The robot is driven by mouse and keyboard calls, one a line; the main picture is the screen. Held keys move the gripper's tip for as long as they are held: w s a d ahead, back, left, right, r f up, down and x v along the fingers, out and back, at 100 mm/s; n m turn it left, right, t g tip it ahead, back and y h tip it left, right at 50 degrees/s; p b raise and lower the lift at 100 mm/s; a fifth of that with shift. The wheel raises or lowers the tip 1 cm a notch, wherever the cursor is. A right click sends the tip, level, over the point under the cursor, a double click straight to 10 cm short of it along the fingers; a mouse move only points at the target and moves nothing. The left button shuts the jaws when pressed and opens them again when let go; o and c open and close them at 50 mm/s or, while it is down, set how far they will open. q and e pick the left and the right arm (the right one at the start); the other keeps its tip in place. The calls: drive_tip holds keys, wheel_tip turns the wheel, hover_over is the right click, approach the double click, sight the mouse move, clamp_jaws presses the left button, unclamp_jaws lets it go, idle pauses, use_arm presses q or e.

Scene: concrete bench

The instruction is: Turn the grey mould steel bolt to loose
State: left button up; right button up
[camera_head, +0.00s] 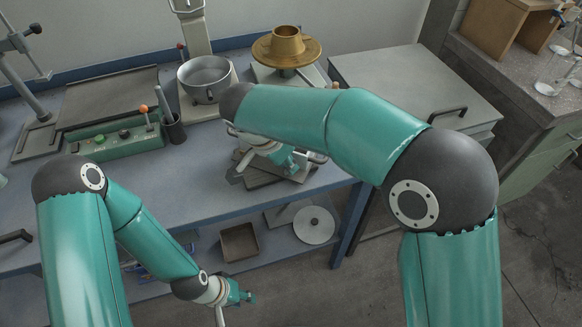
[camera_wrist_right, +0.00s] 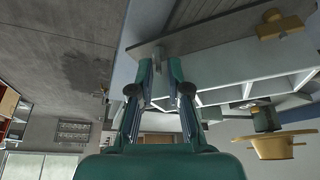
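The grey steel mould (camera_wrist_right: 222,92) shows in the right wrist view as a pale frame with several compartments and a darker grey plate (camera_wrist_right: 205,36). In the head view only part of it (camera_head: 262,181) shows, because my right arm covers most of it. My right gripper (camera_head: 300,162) is at the mould, pointing down.
A metal pan (camera_head: 205,78) stands on a scale behind the mould. A brass flow table (camera_head: 287,48) stands at the back, and also shows in the wrist view (camera_wrist_right: 262,148). A green control box (camera_head: 115,138) stands left. A lower shelf holds a tray (camera_head: 240,243) and disc (camera_head: 314,225).

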drive_tip(key=shift+w+d+f, duration=0.1)
drive_tip(key=shift+d+f, duration=0.05)
drive_tip(key=shift+f, duration=0.3)
clamp_jaws()
